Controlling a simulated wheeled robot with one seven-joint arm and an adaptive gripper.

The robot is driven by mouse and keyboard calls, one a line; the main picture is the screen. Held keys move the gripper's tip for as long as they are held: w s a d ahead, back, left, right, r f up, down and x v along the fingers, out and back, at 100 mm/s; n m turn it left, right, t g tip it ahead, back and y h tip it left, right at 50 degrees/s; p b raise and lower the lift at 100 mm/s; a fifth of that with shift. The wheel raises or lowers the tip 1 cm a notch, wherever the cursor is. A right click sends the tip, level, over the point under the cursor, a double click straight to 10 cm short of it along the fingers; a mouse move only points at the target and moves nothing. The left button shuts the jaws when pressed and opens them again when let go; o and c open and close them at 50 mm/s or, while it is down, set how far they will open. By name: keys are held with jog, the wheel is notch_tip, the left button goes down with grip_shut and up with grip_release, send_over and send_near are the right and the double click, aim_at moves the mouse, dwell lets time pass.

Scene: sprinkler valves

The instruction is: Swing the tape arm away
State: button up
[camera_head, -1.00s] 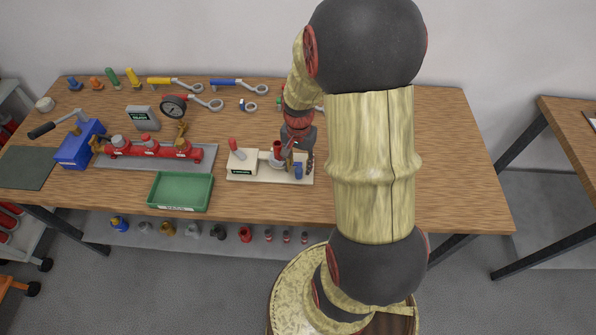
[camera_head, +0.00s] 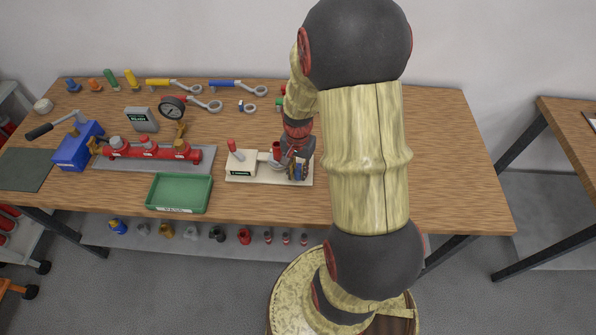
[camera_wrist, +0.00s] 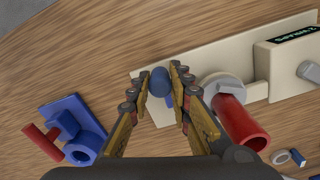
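The taping fixture has a cream base (camera_head: 240,177) with a dark green label, and it stands near the table's front edge. It also shows in the wrist view (camera_wrist: 205,62), with a grey hub (camera_wrist: 222,88) and a red cylinder (camera_wrist: 240,122). A blue round-topped knob (camera_wrist: 160,81), seemingly the tape arm's handle, is near the base's end. My gripper (camera_wrist: 160,82) has one finger on each side of the knob, with the fingers apart. Contact with the knob cannot be told. In the head view, my gripper (camera_head: 299,160) covers the base's right end. The tape arm itself is mostly hidden.
A blue part with a red T-handle (camera_wrist: 62,140) lies beside the base in the wrist view. A green tray (camera_head: 180,192) and a red manifold (camera_head: 150,152) stand to the left. Wrenches (camera_head: 237,86) lie at the back. The table's right side is clear.

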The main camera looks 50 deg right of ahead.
grip_shut()
jog(key=shift+s+n, duration=0.1)
jog(key=shift+n, duration=0.2)
jog(key=d+n+p, duration=0.1)
jog(key=n, duration=0.1)
jog(key=s+n, duration=0.1)
jog(key=n, duration=0.1)
jog(key=shift+d+p, duration=0.35)
jog(key=shift+d, duration=0.05)
jog(key=shift+s+d+n+p, duration=0.25)
jog(key=shift+d+n, duration=0.25)
jog(key=shift+n, duration=0.65)
jog(key=shift+s+d+n+p, duration=0.1)
jog(key=shift+d+n+p, duration=0.3)
jog(key=shift+n, duration=0.75)
jog(key=shift+d, duration=0.1)
jog(key=o, duration=0.6)
grip_release()
